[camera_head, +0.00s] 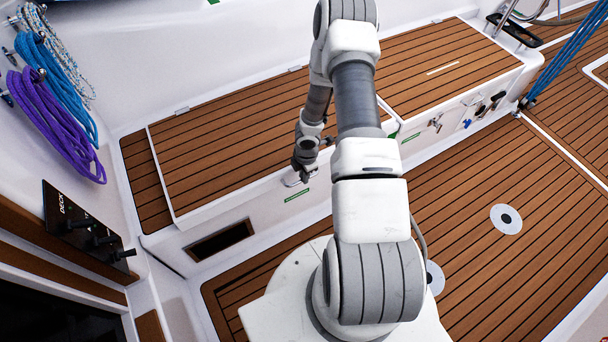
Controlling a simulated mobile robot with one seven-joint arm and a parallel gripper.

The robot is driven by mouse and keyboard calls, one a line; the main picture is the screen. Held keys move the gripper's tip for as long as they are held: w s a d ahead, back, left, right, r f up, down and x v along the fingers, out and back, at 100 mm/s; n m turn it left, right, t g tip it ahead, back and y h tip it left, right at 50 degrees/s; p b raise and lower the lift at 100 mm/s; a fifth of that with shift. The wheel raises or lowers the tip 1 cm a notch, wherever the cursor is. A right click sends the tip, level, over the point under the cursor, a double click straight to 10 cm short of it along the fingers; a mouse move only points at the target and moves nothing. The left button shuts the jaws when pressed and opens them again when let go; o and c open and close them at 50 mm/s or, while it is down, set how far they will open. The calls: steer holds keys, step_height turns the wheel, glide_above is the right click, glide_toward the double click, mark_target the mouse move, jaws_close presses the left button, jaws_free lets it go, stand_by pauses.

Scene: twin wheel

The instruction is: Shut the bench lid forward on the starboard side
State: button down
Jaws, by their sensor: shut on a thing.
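The bench lid (225,145) is a slatted brown panel with a white rim, on the bench at left of centre. It looks level or nearly so; a small remaining gap would be hard to make out from here. My gripper (302,174) points down at the lid's front edge, left of my arm's thick upper links. It is shut at a small pale fitting on that edge, just above a green mark (296,195). The fingertips are small, and exactly which part they grip is unclear. My arm hides the lid's right front corner.
A second slatted lid (450,65) lies to the right, with latches below it. Coiled blue (50,75) and purple ropes (55,120) hang on the left wall above a lever panel (85,230).

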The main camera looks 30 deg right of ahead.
steer(key=shift+w, duration=0.1)
step_height(320, 180, down, 6)
steer(key=b, duration=0.5)
steer(key=shift+r, duration=0.1)
steer(key=c, duration=0.9)
jaws_free()
steer(key=shift+r, duration=0.1)
steer(key=r+p, duration=0.2)
steer(key=r, duration=0.3)
steer(key=s+r+p, duration=0.1)
steer(key=r+p, duration=0.2)
steer(key=r, duration=0.3)
steer(key=r+p, duration=0.3)
steer(key=r, duration=0.3)
steer(key=shift+s+r, duration=0.1)
steer(key=shift+s, duration=0.3)
